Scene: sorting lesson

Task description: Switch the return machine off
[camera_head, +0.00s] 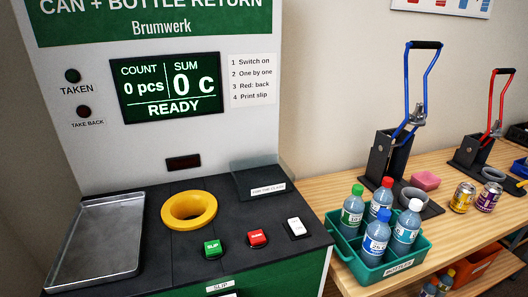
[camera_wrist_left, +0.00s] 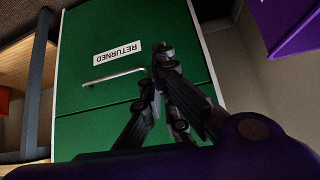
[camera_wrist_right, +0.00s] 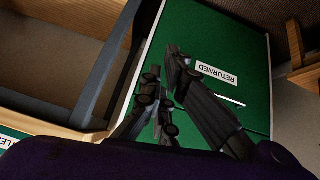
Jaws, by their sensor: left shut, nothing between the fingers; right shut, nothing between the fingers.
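The return machine (camera_head: 112,173) stands at the left in the head view. Its display (camera_head: 172,88) is lit and reads READY, 0 pcs and 0 c. On its dark top are a white rocker switch (camera_head: 297,227), a red button (camera_head: 257,238), a green SLIP button (camera_head: 212,249) and a yellow intake ring (camera_head: 188,210). My left gripper (camera_wrist_left: 158,75) is shut and empty, in front of the machine's green lower front marked RETURNED (camera_wrist_left: 80,110). My right gripper (camera_wrist_right: 163,80) is also shut and empty before that front. Neither gripper shows in the head view.
An empty metal tray (camera_head: 98,238) lies on the machine's left side. To the right, a wooden table (camera_head: 462,232) bears a teal crate (camera_head: 380,274) of bottles, two cans (camera_head: 463,197) and two can presses (camera_head: 408,120). The space above the machine's buttons is clear.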

